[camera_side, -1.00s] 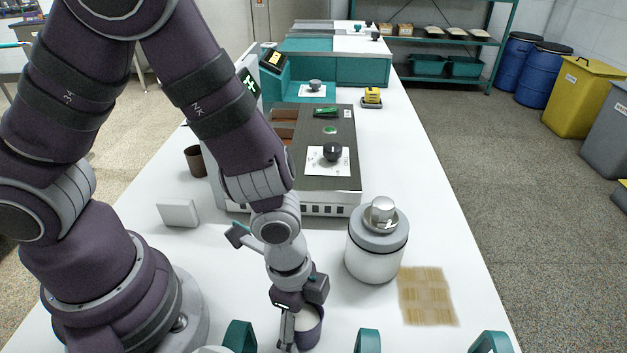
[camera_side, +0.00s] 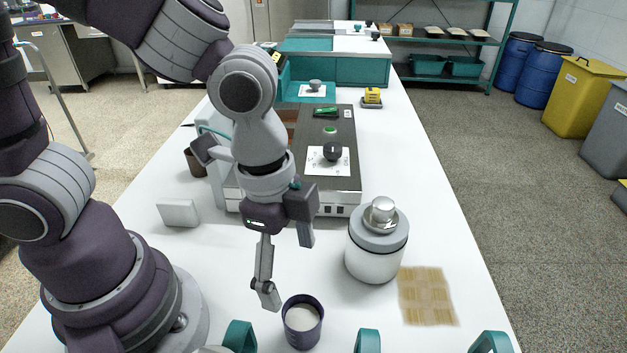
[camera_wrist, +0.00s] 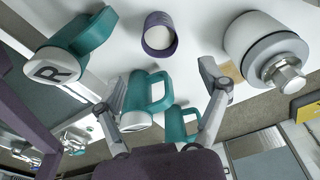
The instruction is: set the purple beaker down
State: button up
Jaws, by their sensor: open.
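The purple beaker (camera_side: 302,324) stands upright on the white table near the front edge of the side view, with pale contents inside. It also shows at the top middle of the wrist view (camera_wrist: 158,38). My gripper (camera_side: 287,271) is open and empty. It is above the beaker and a little behind it, clear of it. In the wrist view its two fingers (camera_wrist: 165,108) are spread apart, with the beaker beyond them and nothing between the tips touching it.
A white jar with a metal knob (camera_side: 376,246) stands right of the beaker. Teal-handled jugs (camera_wrist: 148,93) stand close to the beaker along the near edge. A machine with a dark top (camera_side: 290,185) is behind; a small white block (camera_side: 178,213) is at left.

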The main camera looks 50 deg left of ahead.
jog(key=a+r+n+t, duration=0.2)
jog(key=a+r+n, duration=0.2)
jog(key=a+n, duration=0.2)
jog(key=a+r+n+t+y, duration=0.1)
jog(key=a+r+n+t, duration=0.2)
jog(key=a+n, duration=0.3)
jog(key=shift+w+a+r+n, duration=0.3)
jog(key=shift+r+n, duration=0.1)
jog(key=shift+r, duration=0.35)
